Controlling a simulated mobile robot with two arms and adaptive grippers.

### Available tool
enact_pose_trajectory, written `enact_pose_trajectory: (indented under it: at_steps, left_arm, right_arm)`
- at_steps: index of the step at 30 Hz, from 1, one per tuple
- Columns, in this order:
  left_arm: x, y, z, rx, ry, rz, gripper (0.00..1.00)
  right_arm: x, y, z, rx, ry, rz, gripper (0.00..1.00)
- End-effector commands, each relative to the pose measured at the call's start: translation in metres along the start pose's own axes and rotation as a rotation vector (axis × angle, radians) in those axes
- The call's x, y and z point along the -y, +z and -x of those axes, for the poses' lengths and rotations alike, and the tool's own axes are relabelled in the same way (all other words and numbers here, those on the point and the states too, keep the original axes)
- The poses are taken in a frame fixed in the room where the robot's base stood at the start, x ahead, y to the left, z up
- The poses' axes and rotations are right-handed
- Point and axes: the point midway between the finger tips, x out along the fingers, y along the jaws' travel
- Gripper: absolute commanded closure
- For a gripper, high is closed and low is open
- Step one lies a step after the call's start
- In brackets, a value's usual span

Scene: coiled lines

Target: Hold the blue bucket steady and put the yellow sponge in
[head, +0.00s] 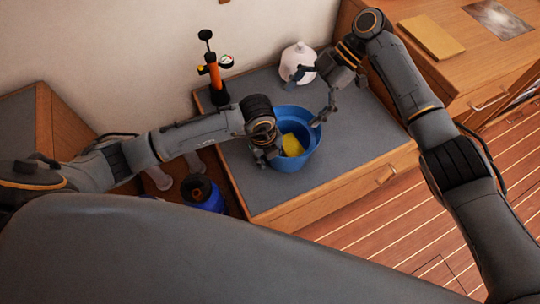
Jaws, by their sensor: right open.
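The blue bucket (309,160) stands upright on the grey top of a low cabinet. The yellow sponge (292,145) lies inside the bucket, partly hidden by the wall and my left gripper. My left gripper (265,154) is at the bucket's left rim and looks shut on it, though its fingertips are partly hidden. My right gripper (303,105) is open and empty, above the bucket's far side, with one finger near the far rim.
An orange and black pump (214,76) with a gauge stands at the back left of the grey top. A white jug (298,62) stands behind my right gripper. A yellow board (431,37) lies on the wooden counter at right. The grey top right of the bucket is clear.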

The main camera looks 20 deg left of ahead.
Motion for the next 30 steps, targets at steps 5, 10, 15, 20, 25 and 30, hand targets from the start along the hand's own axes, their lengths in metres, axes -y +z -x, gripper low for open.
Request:
enact_pose_trajectory:
  at_steps: [5,10,15,20,25,30]
  left_arm:
    - [0.001,0.001,0.024,0.002,-0.004,-0.001,0.62]
    - [0.001,0.001,0.061,0.004,-0.005,-0.002,0.62]
    - [0.001,0.001,0.094,0.003,-0.004,-0.001,0.62]
    - [0.001,0.001,0.112,0.002,-0.002,0.000,0.62]
    - [0.000,0.000,0.118,0.001,-0.001,0.000,0.62]
    - [0.000,0.000,0.118,0.000,-0.001,0.000,0.62]
  right_arm:
    - [0.000,0.000,0.000,0.000,0.000,0.000,0.00]
    - [0.000,0.000,0.000,0.000,0.000,0.000,0.00]
    - [0.000,0.000,0.000,0.000,0.000,0.000,0.00]
    - [0.000,0.000,0.000,0.000,0.000,0.000,0.00]
    - [0.000,0.000,0.000,0.000,0.000,0.000,0.00]
    - [0.000,0.000,0.000,0.000,0.000,0.000,0.00]
